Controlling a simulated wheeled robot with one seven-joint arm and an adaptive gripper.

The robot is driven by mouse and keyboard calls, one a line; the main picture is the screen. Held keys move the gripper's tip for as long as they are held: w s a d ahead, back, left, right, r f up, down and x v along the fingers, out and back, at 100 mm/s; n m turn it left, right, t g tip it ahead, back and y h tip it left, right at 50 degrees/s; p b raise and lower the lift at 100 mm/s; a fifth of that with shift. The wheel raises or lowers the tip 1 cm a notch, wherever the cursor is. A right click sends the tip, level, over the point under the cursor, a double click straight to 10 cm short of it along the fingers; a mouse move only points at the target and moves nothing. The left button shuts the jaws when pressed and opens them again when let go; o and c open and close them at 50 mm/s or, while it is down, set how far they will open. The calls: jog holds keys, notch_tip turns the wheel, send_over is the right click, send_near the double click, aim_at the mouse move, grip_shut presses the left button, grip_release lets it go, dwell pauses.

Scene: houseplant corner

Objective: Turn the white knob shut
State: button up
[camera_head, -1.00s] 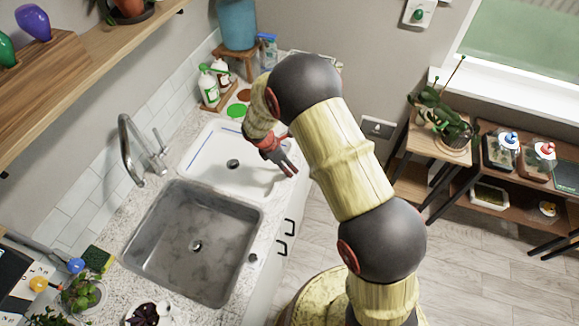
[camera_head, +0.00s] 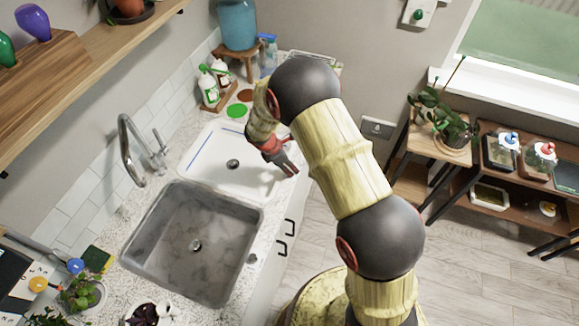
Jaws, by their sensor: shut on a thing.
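My gripper (camera_head: 289,168), dark with a red part, hangs over the right rim of the white basin (camera_head: 196,168), fingertips pointing down and right. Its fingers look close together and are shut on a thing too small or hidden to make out. I cannot pick out the white knob with certainty, so its relation to the fingers cannot be told. A pale round cap with an orange middle (camera_head: 547,209) sits on the lower shelf at the right, well away from my gripper.
A grey sink (camera_head: 195,242) lies in front of the white basin, with a metal tap (camera_head: 128,148) at its left. Green-capped bottles (camera_head: 208,88) stand behind. Jars with blue and red knobs (camera_head: 544,151) stand on the right shelf. Floor between counter and shelf is clear.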

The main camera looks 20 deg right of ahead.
grip_shut()
jog(key=shift+m, duration=0.3)
jog(key=m, duration=0.1)
jog(key=m+g, duration=0.1)
jog(key=m, duration=0.1)
jog(key=shift+w+m+g, duration=0.2)
jog(key=shift+m+g, duration=0.1)
jog(key=m+g, duration=0.1)
jog(key=m, duration=0.3)
jog(key=shift+w+y, duration=0.1)
jog(key=shift+y, duration=0.3)
jog(key=m+g, duration=0.1)
jog(key=m, duration=0.2)
jog(key=m+y, duration=0.1)
jog(key=m, duration=0.1)
jog(key=shift+w+d+m+g+b, duration=0.1)
jog(key=shift+d+m+g+b, duration=0.1)
jog(key=shift+m+g+b, duration=0.2)
jog(key=shift+d+m+g+y, duration=0.15)
jog(key=shift+m+y, duration=0.3)
jog(key=shift+m, duration=0.5)
jog(key=shift+a+m+g+y, duration=0.15)
jog(key=shift+m+y, duration=0.3)
jog(key=shift+m, duration=0.5)
jog(key=o, duration=0.8)
grip_release()
